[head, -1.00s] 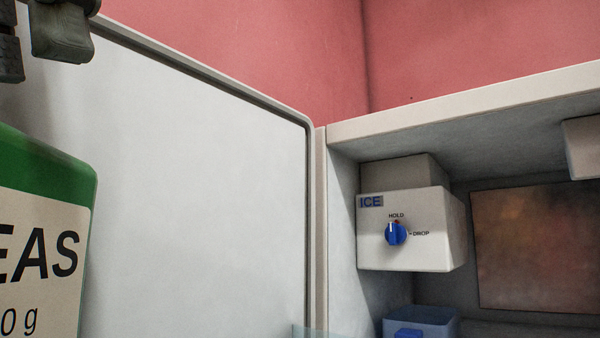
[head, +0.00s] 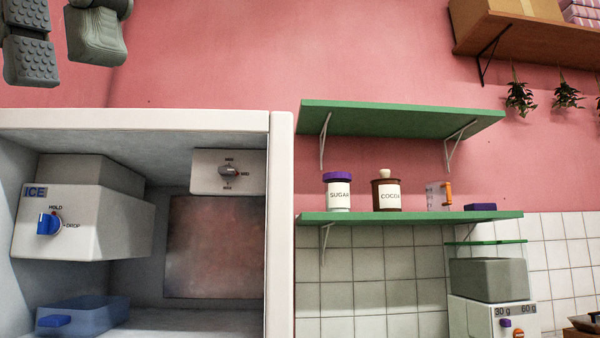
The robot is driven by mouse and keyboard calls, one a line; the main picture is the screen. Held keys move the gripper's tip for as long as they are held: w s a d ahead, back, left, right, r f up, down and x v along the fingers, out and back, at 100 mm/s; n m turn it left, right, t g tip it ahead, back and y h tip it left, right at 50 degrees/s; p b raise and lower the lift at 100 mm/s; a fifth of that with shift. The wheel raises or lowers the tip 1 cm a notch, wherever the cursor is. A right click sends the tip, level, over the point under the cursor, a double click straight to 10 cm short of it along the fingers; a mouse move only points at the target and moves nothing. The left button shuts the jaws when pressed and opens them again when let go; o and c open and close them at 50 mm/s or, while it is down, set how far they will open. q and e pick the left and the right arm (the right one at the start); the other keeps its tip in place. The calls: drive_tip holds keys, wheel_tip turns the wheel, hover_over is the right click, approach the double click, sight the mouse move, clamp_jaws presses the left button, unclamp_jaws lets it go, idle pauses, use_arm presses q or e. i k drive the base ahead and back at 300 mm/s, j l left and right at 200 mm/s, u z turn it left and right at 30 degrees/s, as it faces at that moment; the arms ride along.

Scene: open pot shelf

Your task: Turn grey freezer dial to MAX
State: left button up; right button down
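The grey dial (head: 229,170) is on a white control box (head: 208,181) at the upper back of the open freezer compartment. Its red-tipped end points right, towards the middle one of three small labels, which looks like MID. The labels above and below it are too small to read surely. My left gripper (head: 64,58) is at the top left, above the freezer's top edge in the picture. Its two ridged grey fingers are apart with nothing between them, and it is clear of the dial. My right gripper is out of view.
A white ICE box (head: 75,222) with a blue knob (head: 49,223) projects on the left inside the freezer. A blue bin (head: 90,315) sits below. The freezer's right wall (head: 279,230) stands beside the dial. Green shelves (head: 400,118) with jars hang farther right.

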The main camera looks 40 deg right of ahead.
sight(228, 172)
drive_tip(key=i+z, duration=0.2)
drive_tip(key=z, duration=0.5)
drive_tip(key=i+j+z, duration=0.2)
drive_tip(key=z, duration=0.15)
drive_tip(key=i+j+z, duration=0.2)
drive_tip(key=z, duration=0.2)
drive_tip(key=k+l, duration=0.2)
